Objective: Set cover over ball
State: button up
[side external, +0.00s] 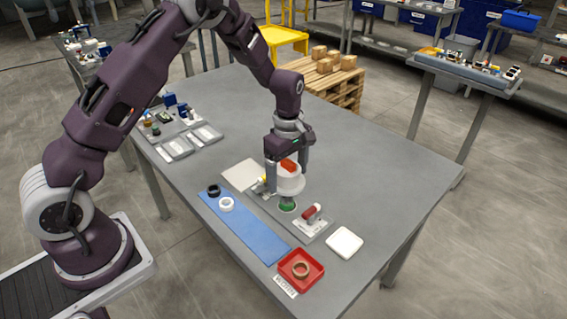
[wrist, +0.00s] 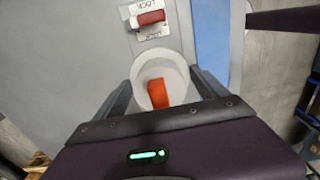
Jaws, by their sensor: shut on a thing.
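My gripper (side external: 287,180) points down over the grey fixture plate. It is shut on a white round piece (side external: 291,186), seemingly the cover, with an orange-red block (side external: 288,165) at its top. In the wrist view the white piece (wrist: 174,75) sits between both fingers, with the orange block (wrist: 158,94) over its middle. A green round part (side external: 287,205) shows directly below the white piece in the side view. I cannot tell whether they touch. I cannot make out a separate ball; the white piece may hide it.
A red-handled lever (side external: 312,212) stands on the fixture plate (side external: 318,232), close to the green part. A blue mat (side external: 246,229) holds a black ring (side external: 214,190) and a white ring (side external: 227,204). A red tray (side external: 301,283) holds a tan ring. The table's right side is clear.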

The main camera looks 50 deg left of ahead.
jog(key=shift+f, duration=4.05)
jog(key=shift+f, duration=0.2)
jog(key=o, duration=1.3)
jog(key=shift+o, duration=0.2)
jog(key=shift+r, duration=3.7)
jog(key=shift+r, duration=0.1)
